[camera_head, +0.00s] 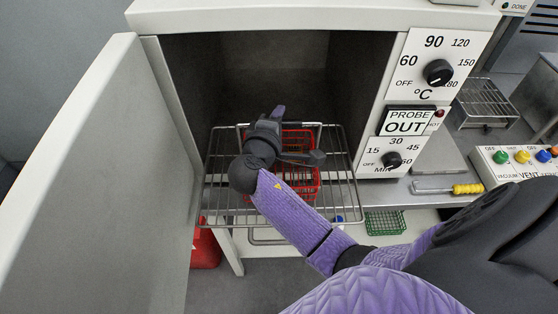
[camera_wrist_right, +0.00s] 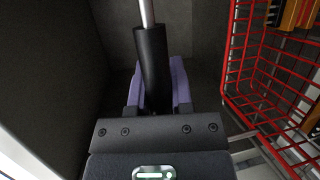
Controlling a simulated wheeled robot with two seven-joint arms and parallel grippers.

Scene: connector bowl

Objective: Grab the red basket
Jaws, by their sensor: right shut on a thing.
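The red wire basket (camera_head: 308,181) sits on the pulled-out wire rack (camera_head: 217,205) in front of the open oven. My right arm and gripper hide its left part. In the right wrist view the basket (camera_wrist_right: 262,103) shows at the right, with orange-brown and dark items inside. My right gripper (camera_head: 277,118) is at the basket's upper left. In the wrist view its purple-padded fingers (camera_wrist_right: 160,85) are shut around a black sleeve (camera_wrist_right: 152,62) on a metal bar. I cannot tell where that bar joins the basket. My left gripper is not in view.
The oven door (camera_head: 110,165) stands open at the left. The dark oven chamber (camera_head: 260,75) is behind the rack. The control panel (camera_head: 425,75) is right of the opening. A green basket (camera_head: 385,223) and a yellow-handled tool (camera_head: 467,188) lie to the right.

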